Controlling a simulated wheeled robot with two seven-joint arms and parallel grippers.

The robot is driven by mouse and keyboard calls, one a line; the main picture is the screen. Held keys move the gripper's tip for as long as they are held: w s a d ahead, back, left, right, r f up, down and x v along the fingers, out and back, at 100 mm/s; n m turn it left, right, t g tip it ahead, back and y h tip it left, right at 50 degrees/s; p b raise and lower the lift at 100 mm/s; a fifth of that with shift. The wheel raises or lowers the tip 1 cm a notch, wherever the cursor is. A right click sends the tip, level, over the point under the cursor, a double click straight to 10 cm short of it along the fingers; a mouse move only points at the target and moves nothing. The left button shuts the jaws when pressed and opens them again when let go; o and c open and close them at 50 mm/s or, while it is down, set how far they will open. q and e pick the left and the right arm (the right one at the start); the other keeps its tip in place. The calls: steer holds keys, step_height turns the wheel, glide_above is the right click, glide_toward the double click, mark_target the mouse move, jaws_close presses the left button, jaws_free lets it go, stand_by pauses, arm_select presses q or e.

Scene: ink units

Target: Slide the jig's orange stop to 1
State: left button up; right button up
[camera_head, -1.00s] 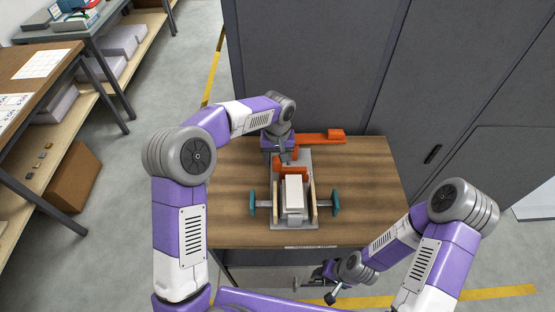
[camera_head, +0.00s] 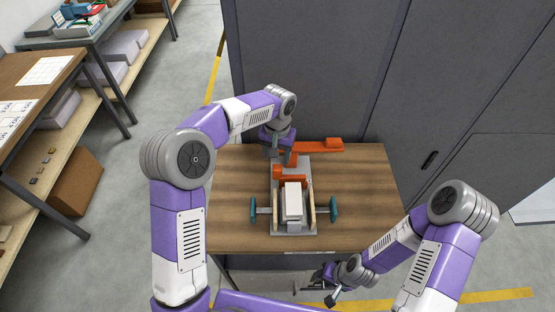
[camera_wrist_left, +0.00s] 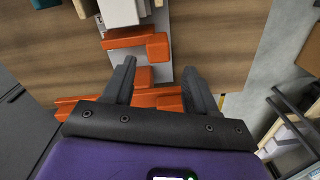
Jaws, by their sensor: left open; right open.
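The jig (camera_head: 306,224) is a grey plate on the wooden table, with a white block and a teal knob on each side. Its orange stop (camera_head: 292,173) lies across the plate behind the white block; it also shows in the left wrist view (camera_wrist_left: 135,40). My left gripper (camera_head: 280,156) is over the plate's back end, behind the stop. In the left wrist view its two fingers (camera_wrist_left: 156,72) are apart with the plate between them, and the stop is beyond the tips. My right gripper (camera_head: 310,284) is low, in front of the table, empty. I cannot read any scale marks.
An orange bar with a raised end (camera_head: 333,144) lies at the table's back; it shows beneath my left fingers in the wrist view (camera_wrist_left: 75,103). The wooden table (camera_head: 365,205) is clear on both sides. Grey cabinets (camera_head: 310,70) stand close behind it.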

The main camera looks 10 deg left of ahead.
mark_target(277, 167)
arm_select(q)
steer(key=m+p, duration=0.2)
steer(key=m, duration=0.2)
steer(key=m+p, duration=0.3)
steer(key=m, duration=0.1)
steer(key=m+p, duration=0.2)
steer(key=m, duration=0.2)
steer(key=shift+r+p, duration=0.3)
steer(key=shift+r, duration=0.1)
steer(key=shift+f+m+p, duration=0.15)
steer(key=shift+m+p, duration=0.35)
steer(key=shift+m, duration=0.6)
steer(key=shift+d+f, duration=0.1)
steer(key=shift+f, duration=0.1)
step_height(277, 167, down, 7)
steer(key=shift+f, duration=0.2)
jaws_close()
